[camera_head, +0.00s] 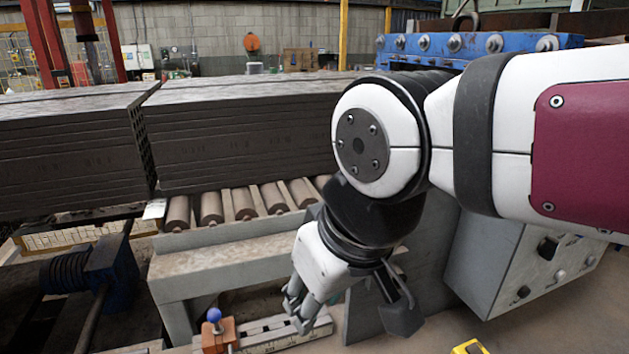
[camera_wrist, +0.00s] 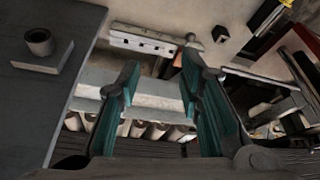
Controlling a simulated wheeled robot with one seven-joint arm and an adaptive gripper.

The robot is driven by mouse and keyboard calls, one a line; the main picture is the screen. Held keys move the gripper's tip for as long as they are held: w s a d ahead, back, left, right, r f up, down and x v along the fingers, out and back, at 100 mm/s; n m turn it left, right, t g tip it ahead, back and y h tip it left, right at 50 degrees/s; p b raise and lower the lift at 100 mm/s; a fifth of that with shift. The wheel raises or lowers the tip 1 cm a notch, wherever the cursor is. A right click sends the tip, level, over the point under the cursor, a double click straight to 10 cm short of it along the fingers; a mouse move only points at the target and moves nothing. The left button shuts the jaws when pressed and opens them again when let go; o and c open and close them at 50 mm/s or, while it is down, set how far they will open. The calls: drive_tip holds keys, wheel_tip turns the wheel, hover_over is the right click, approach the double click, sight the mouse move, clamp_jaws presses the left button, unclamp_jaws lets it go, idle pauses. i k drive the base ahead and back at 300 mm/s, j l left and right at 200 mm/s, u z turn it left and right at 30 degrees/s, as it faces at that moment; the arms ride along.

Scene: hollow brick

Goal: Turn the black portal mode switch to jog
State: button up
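A grey control panel (camera_head: 520,268) is at the lower right of the head view, partly behind my arm. It carries a black knob (camera_head: 523,292) low on its left, a dark square-looking control (camera_head: 547,248) higher up and smaller round controls. Labels are too small to read, so I cannot tell which is the portal mode switch. My gripper (camera_head: 298,310) points down, left of the panel and apart from it. In the wrist view its teal-padded fingers (camera_wrist: 162,62) are spread with nothing held between them. A dark round fitting on a plate (camera_wrist: 38,42) is at the upper left there.
Stacked dark slabs (camera_head: 240,135) rest over a roller conveyor (camera_head: 240,203) at the left and middle. A blue bolted block (camera_head: 470,45) is behind my arm. An orange block with a blue ball (camera_head: 215,330) stands low in front. Bare floor (camera_head: 410,345) lies below the panel.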

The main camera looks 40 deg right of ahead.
sight(548, 249)
drive_tip(key=z, duration=1.85)
drive_tip(key=k+u, duration=0.3)
drive_tip(key=k, duration=0.15)
drive_tip(key=k+j+u, duration=0.15)
drive_tip(key=k+u, duration=0.2)
drive_tip(key=k, duration=0.05)
